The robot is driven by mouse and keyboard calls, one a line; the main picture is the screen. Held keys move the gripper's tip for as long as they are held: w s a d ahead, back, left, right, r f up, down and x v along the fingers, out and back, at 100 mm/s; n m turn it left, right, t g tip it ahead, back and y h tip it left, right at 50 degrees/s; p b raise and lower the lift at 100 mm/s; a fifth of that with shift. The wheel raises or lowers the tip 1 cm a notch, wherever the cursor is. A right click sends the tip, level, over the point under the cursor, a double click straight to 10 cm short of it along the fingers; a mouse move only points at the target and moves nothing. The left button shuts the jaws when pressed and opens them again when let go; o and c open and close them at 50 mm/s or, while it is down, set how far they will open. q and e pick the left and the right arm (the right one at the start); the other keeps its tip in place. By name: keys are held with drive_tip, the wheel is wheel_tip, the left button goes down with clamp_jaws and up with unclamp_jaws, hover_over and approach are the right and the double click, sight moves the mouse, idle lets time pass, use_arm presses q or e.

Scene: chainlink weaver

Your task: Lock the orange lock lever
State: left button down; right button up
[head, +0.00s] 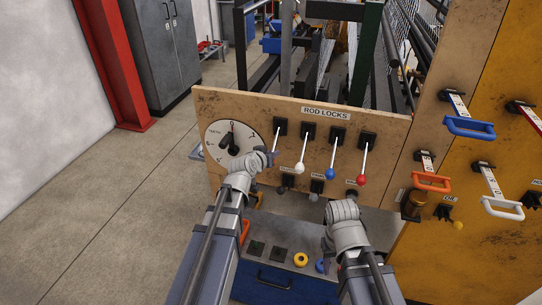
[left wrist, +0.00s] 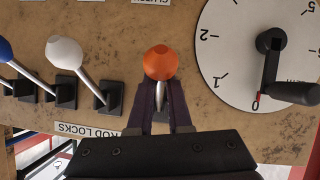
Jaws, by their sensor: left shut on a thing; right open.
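The orange lock lever hangs down from its black base on the wooden ROD LOCKS panel (head: 312,150); its rod (head: 277,141) shows in the head view, but its knob is hidden by my left gripper. In the left wrist view, its orange ball knob (left wrist: 160,62) sticks out past the fingertips. My left gripper (head: 269,157) is shut on the lever, with dark fingers (left wrist: 162,97) on both sides of the rod just below the ball. My right gripper (head: 327,248) is open and empty, low in front of the panel; its fingers are hardly visible.
White (head: 299,168), blue (head: 330,174) and red (head: 362,179) levers hang in a row to the right. A white dial (head: 231,139) with a black crank sits to the left. Orange (head: 431,182) and blue (head: 469,127) handles stick out at the right. Open floor lies left.

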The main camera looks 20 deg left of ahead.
use_arm(q)
drive_tip(key=shift+s+d+f+b, duration=0.1)
drive_tip(key=shift+d+f+b, duration=0.05)
drive_tip(key=shift+f+b, duration=0.3)
idle(0.4)
drive_tip(key=c, duration=1.2)
unclamp_jaws()
drive_tip(key=shift+f, duration=0.1)
drive_tip(key=o, duration=0.3)
drive_tip(key=shift+w+f, duration=0.2)
drive_tip(key=shift+w, duration=0.15)
drive_tip(key=o, duration=0.3)
drive_tip(key=shift+s+r, duration=0.1)
drive_tip(key=shift+r, duration=0.1)
drive_tip(key=p+v, duration=0.3)
drive_tip(key=v, duration=0.4)
drive_tip(key=shift+s+p, duration=0.3)
drive_tip(key=shift+p, duration=0.1)
